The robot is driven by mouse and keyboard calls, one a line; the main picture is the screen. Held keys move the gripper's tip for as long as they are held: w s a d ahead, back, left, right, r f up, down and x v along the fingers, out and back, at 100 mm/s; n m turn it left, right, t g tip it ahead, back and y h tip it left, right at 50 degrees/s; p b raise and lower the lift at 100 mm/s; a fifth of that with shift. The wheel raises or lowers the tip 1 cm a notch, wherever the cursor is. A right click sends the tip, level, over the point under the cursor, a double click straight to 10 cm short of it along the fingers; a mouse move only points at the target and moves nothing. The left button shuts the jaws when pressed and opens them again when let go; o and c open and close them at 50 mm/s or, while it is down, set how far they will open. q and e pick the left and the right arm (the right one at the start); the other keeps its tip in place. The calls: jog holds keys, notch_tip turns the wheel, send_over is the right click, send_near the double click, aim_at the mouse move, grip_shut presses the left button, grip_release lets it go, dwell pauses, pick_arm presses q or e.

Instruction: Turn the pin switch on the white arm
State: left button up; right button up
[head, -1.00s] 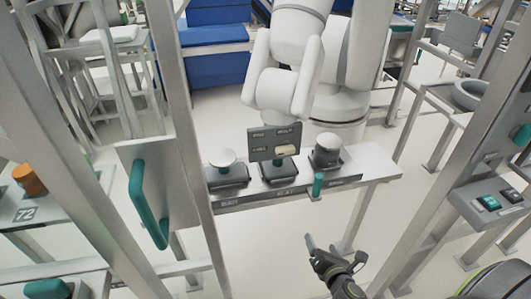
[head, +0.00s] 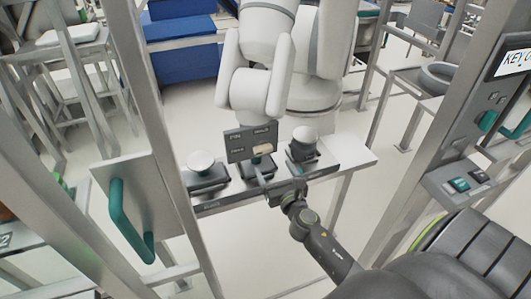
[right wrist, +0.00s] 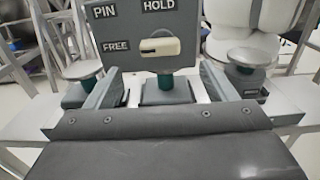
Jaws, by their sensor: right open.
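The lever also shows in the head view (head: 263,150). My right gripper (head: 270,187) is just in front of the bench, empty. In the right wrist view its fingers (right wrist: 160,72) are spread apart, with the panel ahead between them and the lever not gripped. My left gripper is out of view.
Round-topped knobs stand either side of the switch, left (head: 201,162) and right (head: 304,138). A frame post (head: 160,130) and a panel with a green handle (head: 130,221) stand at left. A button box (head: 462,184) is at right.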

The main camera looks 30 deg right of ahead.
aim_at(264, 152)
jog(key=x, duration=0.8)
jog(key=shift+a, duration=0.1)
jog(key=c, duration=1)
